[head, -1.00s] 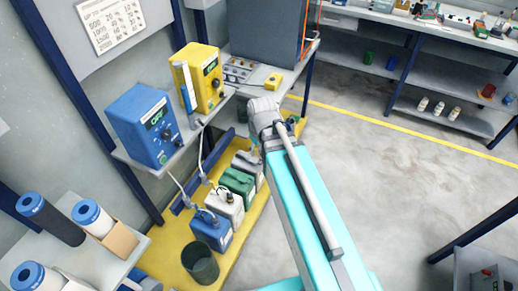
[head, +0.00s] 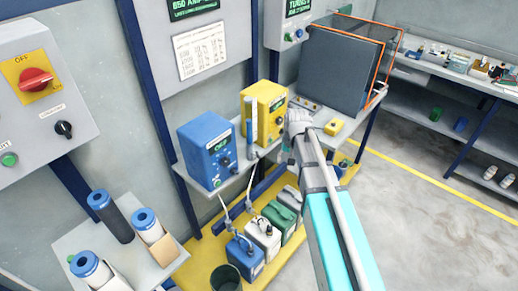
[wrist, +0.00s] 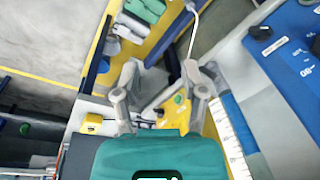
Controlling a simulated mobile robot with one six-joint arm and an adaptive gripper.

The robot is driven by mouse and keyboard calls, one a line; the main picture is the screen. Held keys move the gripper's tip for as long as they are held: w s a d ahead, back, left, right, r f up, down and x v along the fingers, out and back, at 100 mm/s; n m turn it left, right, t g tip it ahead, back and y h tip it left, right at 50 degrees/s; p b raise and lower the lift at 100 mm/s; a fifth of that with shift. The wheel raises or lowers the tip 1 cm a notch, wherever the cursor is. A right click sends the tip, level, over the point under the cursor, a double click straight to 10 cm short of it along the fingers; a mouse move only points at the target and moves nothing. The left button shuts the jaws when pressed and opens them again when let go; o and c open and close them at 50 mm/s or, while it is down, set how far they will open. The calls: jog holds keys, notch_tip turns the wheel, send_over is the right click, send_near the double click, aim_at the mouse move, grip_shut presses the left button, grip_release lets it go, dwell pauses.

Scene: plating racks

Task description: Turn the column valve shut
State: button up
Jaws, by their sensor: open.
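A slim upright column (head: 252,118) with a blue-grey tube stands in front of the yellow power unit (head: 272,104). In the wrist view a white graduated strip (wrist: 232,140) with blue beside it runs down at the right. A grey fitting (wrist: 190,70) at the end of a pale hose lies near the fingers; I cannot tell for sure whether it is the column valve. My gripper (head: 296,124) is right of the yellow unit, partly hidden by my arm. In the wrist view my gripper (wrist: 163,95) is open, its grey fingers spread and nothing clearly held.
A blue power unit (head: 207,150) stands left of the column. Several jugs (head: 265,237) stand on the yellow tray below. A yellow box (head: 333,127) and a large dark tank (head: 342,70) are to the right. Blue-capped cylinders (head: 107,212) stand front left. The floor at right is clear.

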aim_at(257, 153)
jog(key=w+a+r+m+p, duration=0.3)
jog(key=w+a+r+m, duration=0.1)
jog(key=w+a, duration=0.5)
jog(key=shift+w+a+r+y+p, duration=0.15)
jog(key=shift+w+r+y+p, duration=0.2)
jog(key=shift+w+r, duration=0.2)
jog(key=shift+f, duration=0.25)
jog(key=f+b, duration=0.4)
jog(key=a+f+b, duration=0.1)
jog(key=f+b, duration=0.3)
jog(key=b, duration=0.1)
jog(key=w+a+f+b, duration=0.1)
jog(key=f+b, duration=0.3)
jog(key=f, duration=0.1)
jog(key=shift+a+f, duration=0.1)
grip_shut()
dwell(0.3)
